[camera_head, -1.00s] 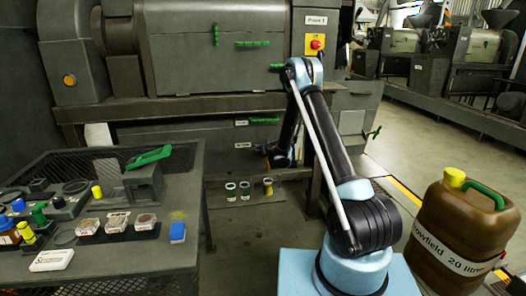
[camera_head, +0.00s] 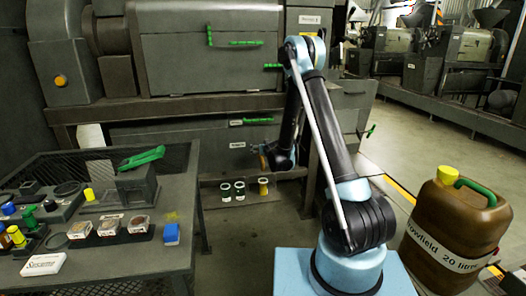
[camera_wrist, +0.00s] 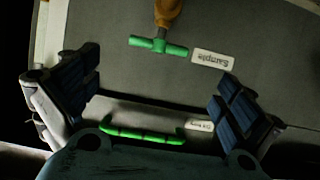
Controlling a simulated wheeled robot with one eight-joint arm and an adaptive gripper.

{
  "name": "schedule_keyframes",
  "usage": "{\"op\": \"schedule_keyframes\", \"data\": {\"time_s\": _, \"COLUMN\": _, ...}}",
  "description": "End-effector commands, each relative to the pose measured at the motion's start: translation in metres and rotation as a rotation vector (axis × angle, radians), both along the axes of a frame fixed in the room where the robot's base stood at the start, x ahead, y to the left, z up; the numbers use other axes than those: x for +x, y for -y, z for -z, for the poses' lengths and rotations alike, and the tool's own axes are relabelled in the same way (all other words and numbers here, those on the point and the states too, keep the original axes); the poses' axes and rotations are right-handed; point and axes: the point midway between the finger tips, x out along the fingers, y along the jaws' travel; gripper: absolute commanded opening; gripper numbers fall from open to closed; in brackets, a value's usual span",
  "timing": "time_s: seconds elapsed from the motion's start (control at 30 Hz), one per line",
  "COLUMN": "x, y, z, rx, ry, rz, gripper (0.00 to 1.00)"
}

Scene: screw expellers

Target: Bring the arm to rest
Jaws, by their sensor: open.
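My gripper (camera_wrist: 157,100) is open in the wrist view, its two dark padded fingers wide apart with nothing between them. The fingers face a dark grey machine panel (camera_wrist: 120,70). A green T-shaped tap handle (camera_wrist: 158,45) on a brass-coloured stem shows beyond the fingers, beside a white Sample label (camera_wrist: 213,59). A green bar handle (camera_wrist: 145,134) lies nearer, close to the gripper body. In the head view my arm is bent, elbow high, and its wrist hangs low in front of the press; the fingers are hard to make out there.
Sample cups (camera_head: 226,193) stand on a low ledge under the press (camera_head: 205,45), close to my wrist. A brown jug (camera_head: 455,225) stands at right. Floor between bench and base is free.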

Motion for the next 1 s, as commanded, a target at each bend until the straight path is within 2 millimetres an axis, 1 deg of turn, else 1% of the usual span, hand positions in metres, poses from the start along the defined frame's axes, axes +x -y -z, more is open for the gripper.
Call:
{"op": "schedule_keyframes", "data": {"time_s": 0.33, "x": -0.002, "y": 0.0, "z": -0.001, "rx": 0.001, "ry": 0.0, "rz": 0.0, "gripper": 1.0}}
{"op": "schedule_keyframes", "data": {"time_s": 0.47, "x": -0.003, "y": 0.005, "z": -0.006, "rx": -0.002, "ry": -0.009, "rz": 0.005, "gripper": 1.0}}
{"op": "schedule_keyframes", "data": {"time_s": 0.57, "x": -0.007, "y": 0.015, "z": -0.018, "rx": -0.01, "ry": -0.028, "rz": 0.019, "gripper": 1.0}}
{"op": "schedule_keyframes", "data": {"time_s": 0.77, "x": -0.024, "y": 0.047, "z": -0.051, "rx": -0.036, "ry": -0.093, "rz": 0.054, "gripper": 1.0}}
{"op": "schedule_keyframes", "data": {"time_s": 1.0, "x": -0.055, "y": 0.087, "z": -0.088, "rx": -0.066, "ry": -0.177, "rz": 0.095, "gripper": 1.0}}
